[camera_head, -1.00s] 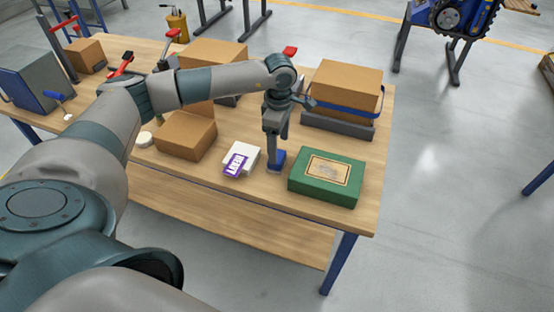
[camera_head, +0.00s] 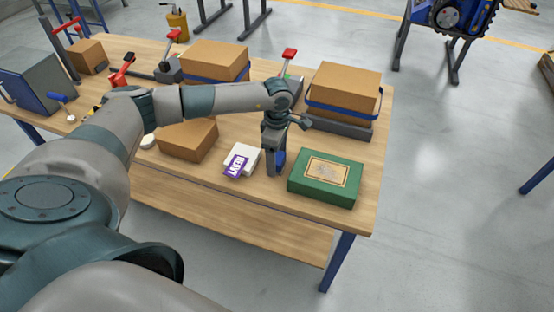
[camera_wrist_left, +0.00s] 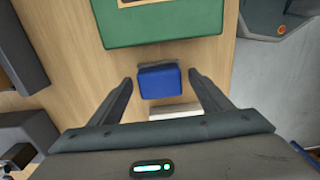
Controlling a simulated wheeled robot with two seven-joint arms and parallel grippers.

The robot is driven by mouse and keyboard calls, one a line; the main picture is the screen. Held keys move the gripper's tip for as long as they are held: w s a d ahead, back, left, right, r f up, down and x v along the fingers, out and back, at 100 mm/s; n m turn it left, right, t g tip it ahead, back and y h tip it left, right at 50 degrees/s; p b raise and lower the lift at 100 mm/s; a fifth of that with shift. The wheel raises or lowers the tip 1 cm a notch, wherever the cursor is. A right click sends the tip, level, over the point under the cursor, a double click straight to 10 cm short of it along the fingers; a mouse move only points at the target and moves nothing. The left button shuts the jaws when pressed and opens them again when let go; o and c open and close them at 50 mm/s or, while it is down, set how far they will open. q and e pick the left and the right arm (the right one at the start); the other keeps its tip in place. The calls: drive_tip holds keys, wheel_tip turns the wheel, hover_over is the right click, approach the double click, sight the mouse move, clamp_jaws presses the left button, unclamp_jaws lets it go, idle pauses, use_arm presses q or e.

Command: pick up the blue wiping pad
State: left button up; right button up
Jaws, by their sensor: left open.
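The blue wiping pad (camera_head: 281,158) is a small block on the wooden table, between a white box with a purple label (camera_head: 237,165) and a green box (camera_head: 325,180). My left gripper (camera_head: 275,172) points down at it and partly hides it in the head view. In the left wrist view the pad (camera_wrist_left: 159,83) lies between the two spread fingers of my left gripper (camera_wrist_left: 161,79), with a gap on each side. The gripper is open and holds nothing. My right gripper is not in view.
The green box (camera_wrist_left: 160,22) is close beyond the pad in the wrist view. A cardboard box (camera_head: 187,140) stands left of the white box. A blue-strapped box (camera_head: 344,88) stands behind on a grey base. The table's front edge is near the pad.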

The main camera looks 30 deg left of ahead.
use_arm(q)
drive_tip(key=shift+f, duration=0.2)
idle(0.3)
drive_tip(key=c, duration=1)
drive_tip(key=shift+c, duration=0.2)
drive_tip(key=shift+r, duration=0.15)
